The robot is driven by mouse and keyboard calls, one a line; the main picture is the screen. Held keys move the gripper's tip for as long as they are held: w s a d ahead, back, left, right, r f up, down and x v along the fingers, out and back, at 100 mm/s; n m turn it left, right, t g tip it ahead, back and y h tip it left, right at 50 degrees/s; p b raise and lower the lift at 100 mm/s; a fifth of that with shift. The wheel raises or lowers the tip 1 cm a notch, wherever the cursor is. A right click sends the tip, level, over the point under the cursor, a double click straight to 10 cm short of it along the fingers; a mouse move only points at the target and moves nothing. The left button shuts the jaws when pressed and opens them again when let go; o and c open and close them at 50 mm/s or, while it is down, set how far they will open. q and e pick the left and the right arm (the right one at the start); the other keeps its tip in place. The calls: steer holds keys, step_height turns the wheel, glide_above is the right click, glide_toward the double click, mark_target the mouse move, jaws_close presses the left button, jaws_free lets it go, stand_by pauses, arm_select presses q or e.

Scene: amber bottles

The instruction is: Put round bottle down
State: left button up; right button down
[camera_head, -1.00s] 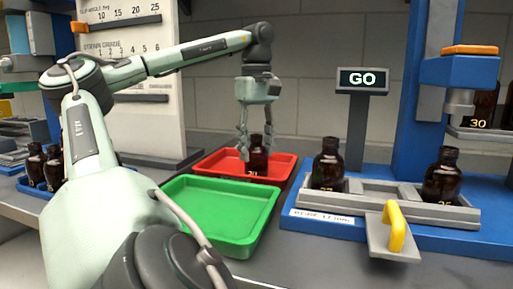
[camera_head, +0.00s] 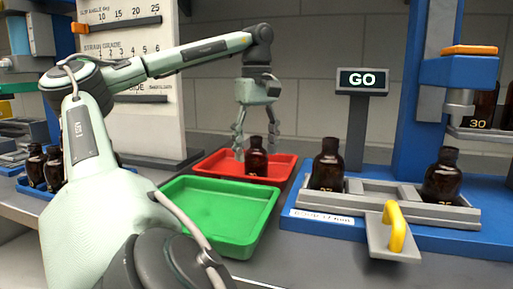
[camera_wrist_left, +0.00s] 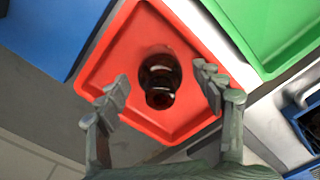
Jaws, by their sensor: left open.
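The amber round bottle (camera_head: 256,160) stands upright in the red tray (camera_head: 216,160). My left gripper (camera_head: 256,148) is open above the tray, with its fingers spread around the bottle's sides. In the left wrist view the bottle (camera_wrist_left: 159,78) shows from above on the red tray (camera_wrist_left: 120,62). There the left gripper's fingertips (camera_wrist_left: 165,88) lie on either side of it, with a gap to each. The bottle's number cannot be read. My right gripper is not in view.
An empty green tray (camera_head: 215,212) lies in front of the red one. To the right, a blue station holds two amber bottles in a grey rack (camera_head: 375,192) with a yellow handle (camera_head: 394,227). A GO sign (camera_head: 362,80) stands behind. More bottles stand at left (camera_head: 38,166).

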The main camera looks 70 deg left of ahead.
mark_target(256, 148)
arm_select(q)
step_height(256, 148, up, 12)
steer(key=p, duration=0.3)
steer(key=shift+r, duration=0.15)
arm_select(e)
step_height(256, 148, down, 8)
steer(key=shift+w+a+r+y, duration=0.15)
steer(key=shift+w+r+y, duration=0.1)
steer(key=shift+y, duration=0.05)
